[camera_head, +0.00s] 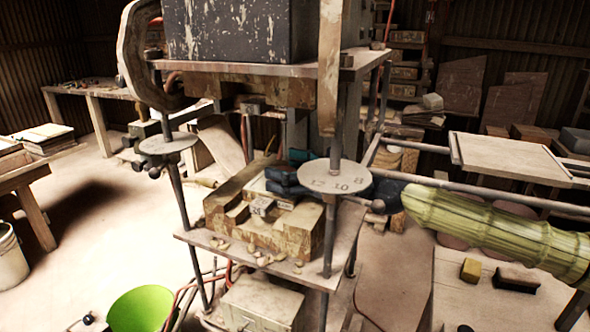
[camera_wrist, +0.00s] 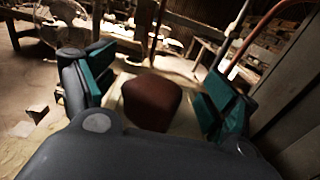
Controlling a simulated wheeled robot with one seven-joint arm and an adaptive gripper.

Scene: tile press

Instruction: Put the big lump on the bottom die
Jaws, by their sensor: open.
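The big lump (camera_wrist: 150,102) is reddish brown with a rounded top. In the wrist view it sits on a pale surface, which looks like the bottom die, between the teal pads of my gripper (camera_wrist: 154,88). The fingers are spread, with a gap visible on both sides of the lump. In the head view the bottom die (camera_head: 292,236) is a worn yellow-brown block on the press's lower plate. My gripper (camera_head: 284,180) is low over it, partly behind a round numbered disc. I cannot make out the lump in the head view.
Press posts and the numbered disc (camera_head: 334,177) stand close around my gripper. The upper die (camera_head: 222,91) hangs above. Small scraps (camera_head: 262,260) lie along the lower plate (camera_head: 197,239). A small block (camera_wrist: 37,112) lies left of the fingers. A green bowl (camera_head: 141,309) is below.

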